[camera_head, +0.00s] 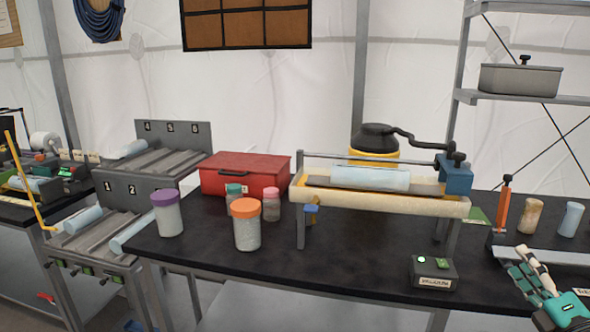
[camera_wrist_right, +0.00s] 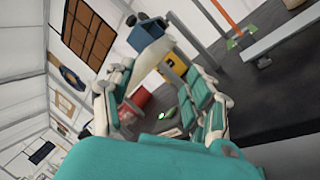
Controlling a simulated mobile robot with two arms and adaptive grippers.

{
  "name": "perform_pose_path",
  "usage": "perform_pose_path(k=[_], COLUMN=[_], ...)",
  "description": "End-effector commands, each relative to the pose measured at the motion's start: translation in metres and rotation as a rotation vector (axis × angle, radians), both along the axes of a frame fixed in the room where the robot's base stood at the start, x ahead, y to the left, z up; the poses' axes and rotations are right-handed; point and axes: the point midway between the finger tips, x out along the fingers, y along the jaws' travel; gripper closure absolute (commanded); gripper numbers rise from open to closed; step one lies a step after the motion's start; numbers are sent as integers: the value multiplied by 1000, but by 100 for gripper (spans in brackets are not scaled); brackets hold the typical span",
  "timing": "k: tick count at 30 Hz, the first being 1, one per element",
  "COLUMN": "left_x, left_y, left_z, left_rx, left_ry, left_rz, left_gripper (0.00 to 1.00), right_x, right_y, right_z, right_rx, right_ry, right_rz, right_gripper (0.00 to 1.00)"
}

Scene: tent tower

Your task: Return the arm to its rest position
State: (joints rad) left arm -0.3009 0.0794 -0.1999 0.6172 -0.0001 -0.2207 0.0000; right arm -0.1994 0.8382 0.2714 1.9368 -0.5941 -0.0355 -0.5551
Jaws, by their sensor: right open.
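My right gripper (camera_head: 532,274) is at the lower right of the head view, over the right part of the black table (camera_head: 350,262). Its teal and white fingers are spread apart with nothing between them. The fingers also show in the right wrist view (camera_wrist_right: 165,100), apart and empty. My left gripper is in neither view.
A cream trough (camera_head: 400,203) holding a pale cylinder (camera_head: 370,178) stands mid-table. A black vacuum box (camera_head: 434,272) sits left of my right gripper. Lidded jars (camera_head: 246,229) and a red case (camera_head: 243,174) stand left. An orange post (camera_head: 502,210) and two cups (camera_head: 570,219) are right.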

Motion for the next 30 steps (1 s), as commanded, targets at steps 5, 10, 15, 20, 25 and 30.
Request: perform_pose_path(k=[5,10,15,20,25,30], left_x=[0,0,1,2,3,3], left_y=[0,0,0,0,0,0], left_z=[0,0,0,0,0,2], left_rx=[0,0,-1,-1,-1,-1], left_ry=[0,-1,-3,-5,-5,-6], left_rz=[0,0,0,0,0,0], left_gripper=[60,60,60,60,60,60], right_x=[-41,-107,-172,-219,-260,-289], right_y=[26,76,133,176,214,242], right_z=[-120,-218,-273,-294,-303,-310], right_rx=[628,1102,1401,1556,1667,1732], right_ry=[225,476,697,852,991,1102], right_rz=[-226,-468,-673,-809,-924,-1021], right_gripper=[45,45,45,45,45,45])
